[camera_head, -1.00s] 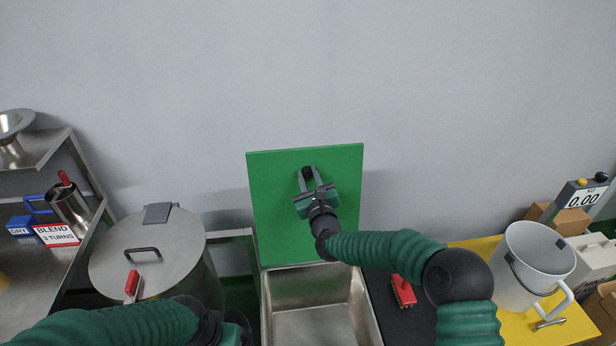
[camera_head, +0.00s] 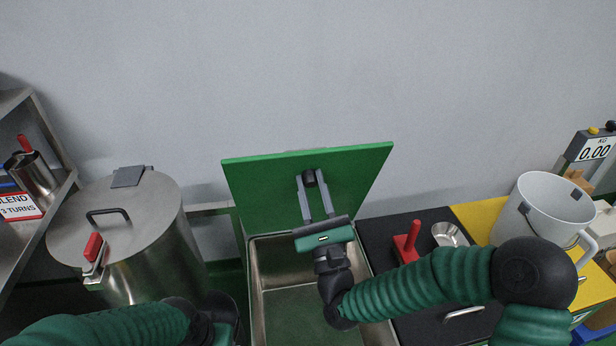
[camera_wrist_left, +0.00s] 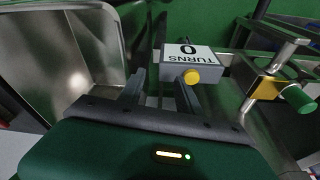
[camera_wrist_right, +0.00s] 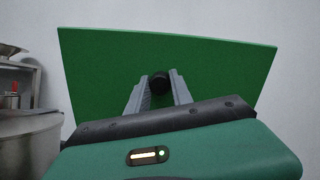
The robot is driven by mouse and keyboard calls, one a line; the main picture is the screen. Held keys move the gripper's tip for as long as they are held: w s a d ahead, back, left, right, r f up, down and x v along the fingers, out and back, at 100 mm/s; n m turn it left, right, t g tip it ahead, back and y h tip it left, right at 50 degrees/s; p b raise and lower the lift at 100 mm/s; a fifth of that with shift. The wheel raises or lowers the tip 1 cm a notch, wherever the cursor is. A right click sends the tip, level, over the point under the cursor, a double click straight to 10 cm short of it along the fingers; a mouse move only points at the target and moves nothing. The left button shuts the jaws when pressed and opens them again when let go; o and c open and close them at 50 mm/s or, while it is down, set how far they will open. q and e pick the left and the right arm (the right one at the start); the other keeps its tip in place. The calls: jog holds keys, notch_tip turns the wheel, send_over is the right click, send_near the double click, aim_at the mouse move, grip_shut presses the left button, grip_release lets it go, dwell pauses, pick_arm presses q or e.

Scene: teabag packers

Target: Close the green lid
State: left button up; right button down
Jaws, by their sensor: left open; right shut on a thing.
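The green lid (camera_head: 350,178) stands tilted open at the back of a steel bin (camera_head: 284,315), leaning forward over it. A black knob (camera_head: 309,177) sits on the lid's face. My right gripper (camera_head: 314,188) is shut on the black knob. The right wrist view shows the lid (camera_wrist_right: 100,75) and the knob (camera_wrist_right: 159,83) between the two fingers. In the left wrist view my left gripper (camera_wrist_left: 160,85) is open, beside a white counter box (camera_wrist_left: 190,62) with a yellow button. The left arm shows at the lower left of the head view.
A lidded steel drum (camera_head: 150,250) with a red-handled clamp stands left of the bin. On the right are a red-handled tool (camera_head: 408,243), a small metal dish (camera_head: 449,235), a white jug (camera_head: 545,210) and a scale display (camera_head: 592,148). The bin's inside looks empty.

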pick_arm(q)
jog(key=shift+f, duration=0.15)
pick_arm(e)
jog(key=shift+s+f, duration=0.35)
jog(key=c, duration=1.4)
grip_release()
pick_arm(q)
jog(key=shift+w, duration=0.1)
pick_arm(e)
jog(key=shift+o, duration=1.3)
jog(key=shift+w, duration=0.1)
